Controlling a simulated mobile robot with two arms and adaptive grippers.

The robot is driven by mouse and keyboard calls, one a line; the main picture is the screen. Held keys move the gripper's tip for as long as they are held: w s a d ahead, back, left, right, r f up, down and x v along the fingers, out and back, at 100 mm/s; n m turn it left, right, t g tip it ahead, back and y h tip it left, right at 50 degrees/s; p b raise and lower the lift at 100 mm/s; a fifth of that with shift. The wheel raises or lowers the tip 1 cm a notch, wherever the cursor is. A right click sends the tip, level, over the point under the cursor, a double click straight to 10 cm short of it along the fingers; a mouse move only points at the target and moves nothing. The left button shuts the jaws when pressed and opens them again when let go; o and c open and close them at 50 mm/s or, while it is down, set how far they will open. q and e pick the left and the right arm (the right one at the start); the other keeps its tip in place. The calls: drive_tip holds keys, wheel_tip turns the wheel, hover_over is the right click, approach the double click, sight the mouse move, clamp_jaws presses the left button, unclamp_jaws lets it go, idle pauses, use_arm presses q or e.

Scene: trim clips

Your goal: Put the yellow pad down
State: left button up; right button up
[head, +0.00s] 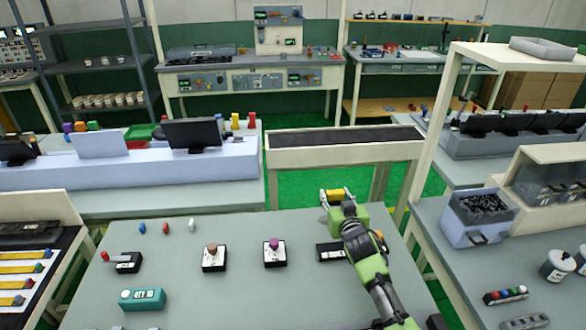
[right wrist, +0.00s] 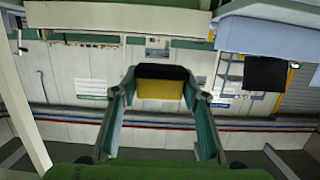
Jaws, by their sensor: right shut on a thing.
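The yellow pad (head: 335,194) is held by my right gripper (head: 336,199) near the far edge of the grey table (head: 220,295). In the right wrist view the yellow pad (right wrist: 160,89), with a black strip along its upper side, sits between the two fingers of the right gripper (right wrist: 160,84). The gripper is shut on it. The pad appears raised off the table top; the exact height cannot be told. My left gripper is not in view.
Two black-based stands, one with a brown knob (head: 213,257) and one with a purple knob (head: 275,252), stand on the table. A dark block (head: 329,252) lies beside my right arm. A teal box (head: 142,299) is at the front left. A conveyor (head: 345,136) stands beyond.

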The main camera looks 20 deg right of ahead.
drive_tip(key=a+r+y+b, duration=0.1)
drive_tip(key=a+r+b, duration=0.1)
drive_tip(key=a, duration=0.7)
drive_tip(key=shift+a+r+n, duration=0.3)
drive_tip(key=shift+r+n, duration=0.1)
drive_tip(key=shift+r, duration=0.35)
drive_tip(key=shift+o, duration=0.2)
drive_tip(key=s+a+r+b, duration=0.1)
drive_tip(key=s+a+r, duration=0.1)
drive_tip(key=a, duration=0.3)
drive_tip(key=s+a+r+n+y+b, duration=0.1)
drive_tip(key=s+a+r, duration=0.1)
drive_tip(key=a+r, duration=0.2)
drive_tip(key=a, duration=0.2)
drive_tip(key=shift+s+a+t+y, duration=0.25)
drive_tip(key=shift+a+t+y, duration=0.05)
drive_tip(key=s+a+r+y+b, duration=0.1)
drive_tip(key=s+a+r+b, duration=0.1)
drive_tip(key=s+a+r, duration=0.4)
drive_tip(key=s+a+r+b, duration=0.1)
drive_tip(key=s+a+b, duration=0.15)
drive_tip(key=s, duration=0.55)
drive_tip(key=s+d+f+m+g+h, duration=0.6)
drive_tip(key=s+d+f+m+h, duration=0.3)
drive_tip(key=s+d+f+h, duration=0.1)
drive_tip(key=shift+s+d+f+h+p, duration=0.3)
drive_tip(key=shift+d+f+h, duration=0.3)
drive_tip(key=shift+f+h, duration=0.35)
drive_tip(key=shift+w, duration=0.1)
